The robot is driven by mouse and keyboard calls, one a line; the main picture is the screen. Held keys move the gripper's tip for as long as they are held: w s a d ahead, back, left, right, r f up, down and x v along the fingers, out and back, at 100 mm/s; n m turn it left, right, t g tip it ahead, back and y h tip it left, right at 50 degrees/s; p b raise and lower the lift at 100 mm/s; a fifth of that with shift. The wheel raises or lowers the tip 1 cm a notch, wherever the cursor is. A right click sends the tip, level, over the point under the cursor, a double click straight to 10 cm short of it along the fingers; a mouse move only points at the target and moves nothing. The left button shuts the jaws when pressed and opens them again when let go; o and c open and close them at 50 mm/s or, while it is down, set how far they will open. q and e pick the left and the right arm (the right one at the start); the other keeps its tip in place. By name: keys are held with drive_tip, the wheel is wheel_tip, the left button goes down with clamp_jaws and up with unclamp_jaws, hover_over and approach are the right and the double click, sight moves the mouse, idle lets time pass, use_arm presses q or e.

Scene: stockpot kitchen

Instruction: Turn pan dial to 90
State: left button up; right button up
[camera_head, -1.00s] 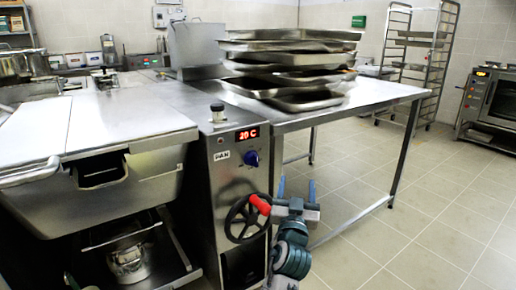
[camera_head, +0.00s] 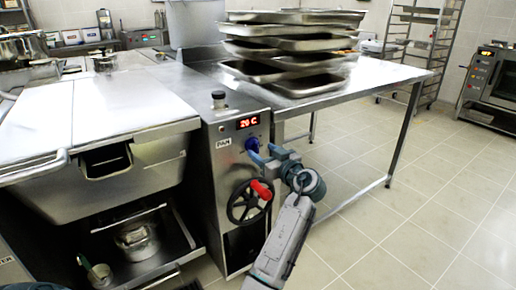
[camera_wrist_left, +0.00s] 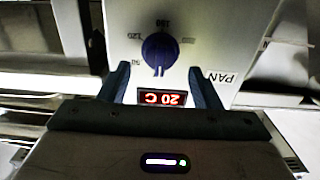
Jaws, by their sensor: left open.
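The round blue pan dial (camera_head: 252,145) sits on the upper front of the steel panel marked PAN, below a red display (camera_head: 248,122) that reads 20 C. My left gripper (camera_head: 263,154) is open right at the dial, in front of the panel. In the left wrist view, seen upside down, the dial (camera_wrist_left: 158,52) lies just beyond and between the spread fingers (camera_wrist_left: 157,72). Marks such as 90, 120 and 180 show around it. I see no finger clearly touching it. The right gripper is out of view.
A black handwheel with a red handle (camera_head: 250,199) is just below the dial. The large lidded pan (camera_head: 95,165) is to the left. A steel table (camera_head: 350,88) with stacked trays (camera_head: 290,50) stands to the right. The floor at right is clear.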

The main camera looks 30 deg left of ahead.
sight(258, 148)
use_arm(q)
drive_tip(key=shift+x, duration=1.8)
drive_tip(key=c, duration=1)
